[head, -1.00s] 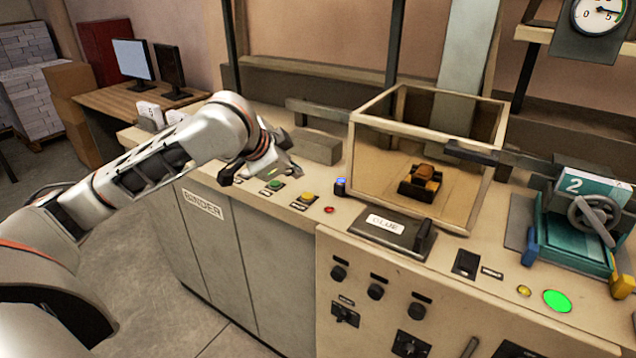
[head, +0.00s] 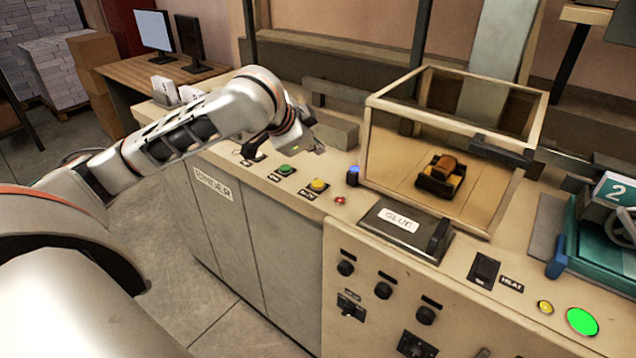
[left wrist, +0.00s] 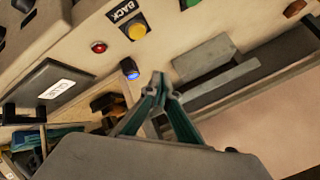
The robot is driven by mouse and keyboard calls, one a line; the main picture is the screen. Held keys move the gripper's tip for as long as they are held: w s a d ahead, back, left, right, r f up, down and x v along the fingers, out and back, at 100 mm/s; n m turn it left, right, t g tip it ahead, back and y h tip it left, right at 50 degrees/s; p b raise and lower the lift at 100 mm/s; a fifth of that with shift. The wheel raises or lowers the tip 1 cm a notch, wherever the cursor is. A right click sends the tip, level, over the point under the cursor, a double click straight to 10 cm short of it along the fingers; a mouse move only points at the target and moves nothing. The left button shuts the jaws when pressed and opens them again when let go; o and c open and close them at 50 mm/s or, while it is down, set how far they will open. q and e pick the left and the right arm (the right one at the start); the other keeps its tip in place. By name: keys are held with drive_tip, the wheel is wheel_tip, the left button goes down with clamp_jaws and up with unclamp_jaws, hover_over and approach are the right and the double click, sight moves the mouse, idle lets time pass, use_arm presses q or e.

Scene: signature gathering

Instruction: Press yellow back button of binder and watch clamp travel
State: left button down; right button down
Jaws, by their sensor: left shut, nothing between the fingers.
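The yellow button (head: 318,185) sits on the binder's top between a green button and a small red one. In the left wrist view the yellow button (left wrist: 138,32) has a BACK label beside it. My left gripper (head: 320,150) is behind and above the button, apart from it. Its fingertips (left wrist: 158,78) are together and empty in the left wrist view. A dark carriage with a brown block (head: 441,178), possibly the clamp, stands inside a clear-walled case (head: 408,177). My right gripper is not in view.
A blue-lit knob (head: 353,175), a red button (head: 340,200) and a green button (head: 286,169) are near the yellow one. The GLUE box (head: 405,232) stands in front of the case. A grey block (head: 331,131) lies behind my gripper.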

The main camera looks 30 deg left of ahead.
use_arm(q)
hover_over(317, 184)
wheel_tip(317, 184, down, 6)
drive_tip(key=shift+s+r, duration=0.15)
drive_tip(key=shift+r, duration=0.05)
drive_tip(key=shift+f+b, duration=0.4)
drive_tip(key=shift+f, duration=0.25)
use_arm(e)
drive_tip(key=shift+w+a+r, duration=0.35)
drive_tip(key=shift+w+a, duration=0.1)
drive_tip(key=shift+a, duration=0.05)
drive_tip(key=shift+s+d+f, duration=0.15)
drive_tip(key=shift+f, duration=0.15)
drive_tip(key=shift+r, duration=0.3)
use_arm(q)
drive_tip(key=shift+f+p, duration=0.3)
drive_tip(key=shift+p, duration=0.15)
drive_tip(key=shift+f, duration=0.15)
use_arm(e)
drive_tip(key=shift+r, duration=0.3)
